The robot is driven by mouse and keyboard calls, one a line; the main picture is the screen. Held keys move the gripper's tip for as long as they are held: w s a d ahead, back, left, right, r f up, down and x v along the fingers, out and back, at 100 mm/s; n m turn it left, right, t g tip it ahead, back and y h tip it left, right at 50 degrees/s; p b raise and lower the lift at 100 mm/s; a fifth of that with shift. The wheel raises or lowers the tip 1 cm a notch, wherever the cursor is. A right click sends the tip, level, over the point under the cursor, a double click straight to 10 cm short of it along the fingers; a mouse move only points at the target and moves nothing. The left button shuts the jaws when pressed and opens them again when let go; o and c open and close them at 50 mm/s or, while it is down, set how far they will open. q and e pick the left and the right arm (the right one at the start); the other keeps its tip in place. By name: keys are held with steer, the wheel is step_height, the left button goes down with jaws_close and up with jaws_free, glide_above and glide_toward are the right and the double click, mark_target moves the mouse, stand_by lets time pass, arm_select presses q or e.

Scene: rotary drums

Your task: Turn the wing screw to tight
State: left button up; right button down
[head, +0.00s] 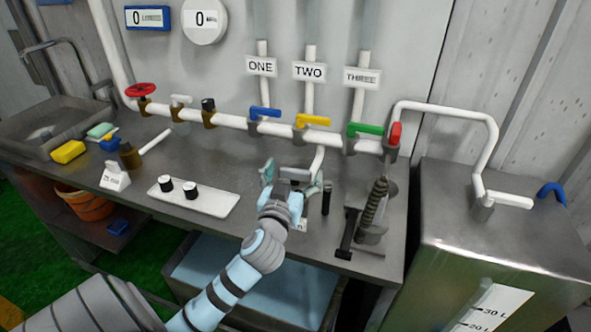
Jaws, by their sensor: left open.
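My left gripper (291,180) is over the middle of the metal bench, its two pale fingers spread apart. A small grey part (295,173) shows between the fingers. I cannot tell whether it is the wing screw or part of the gripper. The gripper and wrist hide most of what lies beneath them, so no wing screw can be clearly made out there. A white label (302,226) peeks out beside the wrist. My right gripper is not in view.
A black upright cylinder (326,198) stands just right of the gripper, with a coiled-spring device (374,208) beyond it. Behind runs a white pipe (229,120) with coloured valve levers. A steel tank (500,240) stands right.

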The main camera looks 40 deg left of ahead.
arm_select(q)
steer(key=shift+w+a, duration=0.2)
steer(key=shift+w, duration=0.25)
steer(key=c, duration=1.2)
steer(key=shift+o, duration=0.2)
